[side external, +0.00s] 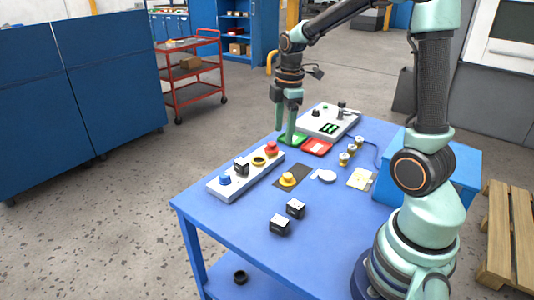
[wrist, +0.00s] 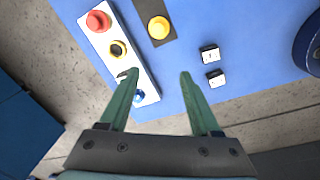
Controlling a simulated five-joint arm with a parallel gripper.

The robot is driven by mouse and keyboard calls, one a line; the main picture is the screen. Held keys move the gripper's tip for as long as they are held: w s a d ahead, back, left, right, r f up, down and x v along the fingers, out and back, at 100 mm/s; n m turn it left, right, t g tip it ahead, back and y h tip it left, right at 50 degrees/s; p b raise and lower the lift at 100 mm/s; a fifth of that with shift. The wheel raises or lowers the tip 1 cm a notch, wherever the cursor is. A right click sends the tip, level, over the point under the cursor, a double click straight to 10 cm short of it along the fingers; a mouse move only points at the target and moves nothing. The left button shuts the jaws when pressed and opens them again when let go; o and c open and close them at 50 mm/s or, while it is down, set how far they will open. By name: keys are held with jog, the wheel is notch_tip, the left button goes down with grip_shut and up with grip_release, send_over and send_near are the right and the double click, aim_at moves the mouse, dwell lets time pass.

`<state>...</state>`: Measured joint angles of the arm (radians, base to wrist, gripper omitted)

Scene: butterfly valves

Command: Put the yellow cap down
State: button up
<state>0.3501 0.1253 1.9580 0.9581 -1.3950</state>
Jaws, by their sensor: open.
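The yellow cap (side external: 288,179) sits on a dark mat (side external: 300,170) on the blue table, beside the white button panel (side external: 232,184). In the wrist view the yellow cap (wrist: 159,28) lies near the top, on the dark strip. My gripper (side external: 286,138) is open and empty, hanging fingers down near the far end of the panel and the green tray, apart from the cap. In the wrist view its two fingers (wrist: 157,74) are spread, with nothing between them. The panel carries a yellow ring with a dark centre (side external: 259,161).
The panel also holds a red button (side external: 271,148), a black switch (side external: 241,168) and a blue button (side external: 225,178). Green (side external: 293,139) and red (side external: 317,147) trays lie beyond. Two dark cubes (side external: 280,225) (side external: 295,208) stand nearer. The table's front left is clear.

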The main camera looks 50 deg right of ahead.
jog(key=s+a+r+m+t, duration=0.2)
jog(key=s+a+r+m, duration=0.1)
jog(key=a+m, duration=0.3)
jog(key=s+a+r+m+t, duration=0.2)
jog(key=s+a+r+m, duration=0.2)
jog(key=s+a+m, duration=0.1)
jog(key=shift+s+a+r+m, duration=0.2)
jog(key=shift+a+m, duration=0.3)
jog(key=shift+a, duration=0.75)
